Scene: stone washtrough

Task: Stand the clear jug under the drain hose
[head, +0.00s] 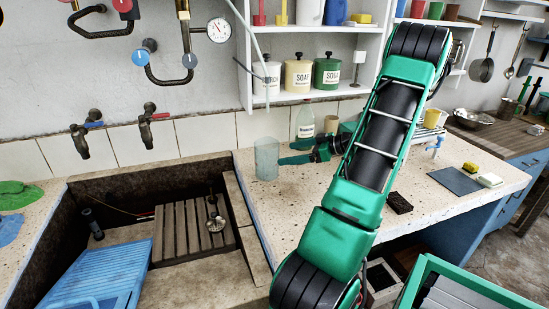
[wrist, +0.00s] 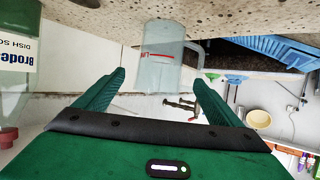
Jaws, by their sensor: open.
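The clear jug (head: 266,160) stands upright on the speckled stone counter, beside the right rim of the trough. The wrist view, which is upside down, shows the jug (wrist: 158,58) with a red mark line and its handle on the right. My gripper (head: 281,153) is open and level, just right of the jug in the head view. In the wrist view its green fingers (wrist: 160,80) are spread to either side of the jug, with gaps showing.
A dish soap bottle (head: 306,119) stands behind my gripper, and close at the left in the wrist view (wrist: 18,70). The trough (head: 95,185) holds a blue washboard (head: 95,275) and a slatted rack (head: 180,237). A dark sponge (head: 399,203) lies right of my arm.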

